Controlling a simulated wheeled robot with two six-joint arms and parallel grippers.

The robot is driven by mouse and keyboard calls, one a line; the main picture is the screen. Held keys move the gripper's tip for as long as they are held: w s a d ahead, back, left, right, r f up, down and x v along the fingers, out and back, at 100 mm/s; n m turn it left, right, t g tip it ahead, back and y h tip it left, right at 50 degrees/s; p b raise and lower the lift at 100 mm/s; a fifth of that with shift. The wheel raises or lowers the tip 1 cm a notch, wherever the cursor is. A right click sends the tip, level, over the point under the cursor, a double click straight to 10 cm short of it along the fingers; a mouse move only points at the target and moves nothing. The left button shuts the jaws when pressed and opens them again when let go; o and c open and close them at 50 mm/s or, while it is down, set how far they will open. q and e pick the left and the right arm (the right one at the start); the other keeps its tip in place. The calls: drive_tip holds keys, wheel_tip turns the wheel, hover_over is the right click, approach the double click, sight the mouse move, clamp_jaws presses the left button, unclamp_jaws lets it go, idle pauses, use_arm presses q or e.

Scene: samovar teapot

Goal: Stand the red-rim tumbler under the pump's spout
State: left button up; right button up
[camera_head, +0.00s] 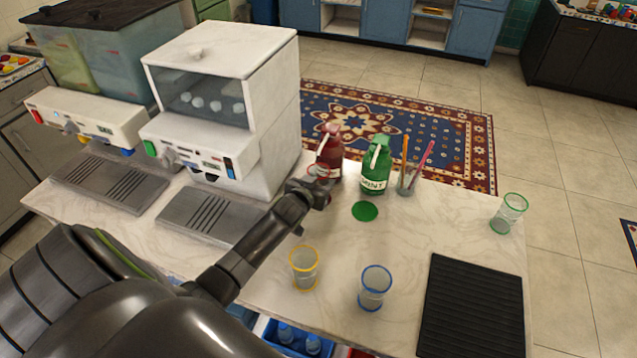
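A red pump bottle (331,146) with a pale spout stands at the back of the counter, left of a green pump bottle (376,172) labelled MINT. My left gripper (318,186) is low in front of the red bottle, just below its spout. A small glassy shape with a reddish rim, apparently the red-rim tumbler (319,170), shows at the gripper's fingers. The gripper hides most of it, so I cannot tell whether the fingers are closed on it or whether it rests on the counter. My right gripper is not in view.
A yellow-rim tumbler (304,270), a blue-rim tumbler (374,290) and a green-rim tumbler (508,214) stand apart. A green disc (365,211) lies before the mint bottle. A straw cup (407,183), black ribbed mat (472,310) and white dispenser (222,105) flank the clear middle.

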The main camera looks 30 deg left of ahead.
use_arm(q)
drive_tip(key=o, duration=1)
drive_tip(key=shift+f, duration=0.1)
drive_tip(key=shift+r+p, duration=0.3)
drive_tip(key=shift+s+f, duration=0.1)
drive_tip(key=shift+s, duration=0.15)
drive_tip(key=b+v, duration=0.1)
drive_tip(key=v, duration=1)
drive_tip(key=shift+s+d, duration=0.1)
drive_tip(key=shift+s, duration=0.1)
drive_tip(key=shift+s, duration=0.1)
